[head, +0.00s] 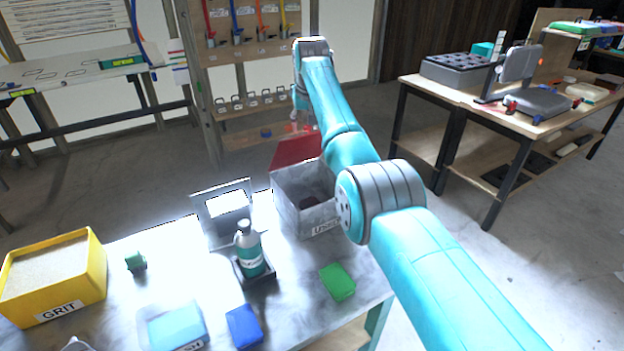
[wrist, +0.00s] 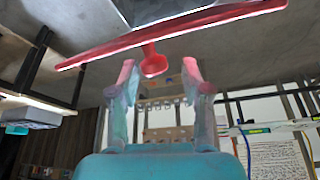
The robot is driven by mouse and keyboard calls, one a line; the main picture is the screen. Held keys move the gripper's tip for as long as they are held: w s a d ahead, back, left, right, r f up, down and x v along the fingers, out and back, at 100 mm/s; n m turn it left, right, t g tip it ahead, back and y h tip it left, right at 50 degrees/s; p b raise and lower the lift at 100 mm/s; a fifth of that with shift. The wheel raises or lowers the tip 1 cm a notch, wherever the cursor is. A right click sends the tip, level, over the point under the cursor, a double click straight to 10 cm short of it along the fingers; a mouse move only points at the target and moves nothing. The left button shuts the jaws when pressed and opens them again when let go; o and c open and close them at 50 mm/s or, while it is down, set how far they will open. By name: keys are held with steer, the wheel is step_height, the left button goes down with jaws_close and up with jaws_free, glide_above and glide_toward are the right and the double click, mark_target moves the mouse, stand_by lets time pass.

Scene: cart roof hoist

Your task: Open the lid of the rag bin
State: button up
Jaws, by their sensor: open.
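The rag bin (head: 302,212) is a grey box on the near bench, with a white label partly hidden by my arm. Its red lid (head: 296,151) stands raised at the back edge, and the bin's mouth shows open with something dark inside. In the wrist view the lid (wrist: 200,22) appears nearly edge-on, with a red knob-like handle (wrist: 153,62) sticking out from it. My gripper (wrist: 158,72) is open, its two fingers on either side of the handle; I cannot tell whether they touch it. In the head view the gripper is mostly hidden behind the arm.
A teal bottle (head: 250,250) stands in a small tray beside the bin. A green block (head: 337,282), a blue block (head: 243,326) and a yellow grit box (head: 55,276) share the bench. A tool rack (head: 250,51) stands behind; another table (head: 430,87) is at right.

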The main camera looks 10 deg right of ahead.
steer(key=shift+r, duration=3.95)
steer(key=shift+d, duration=0.1)
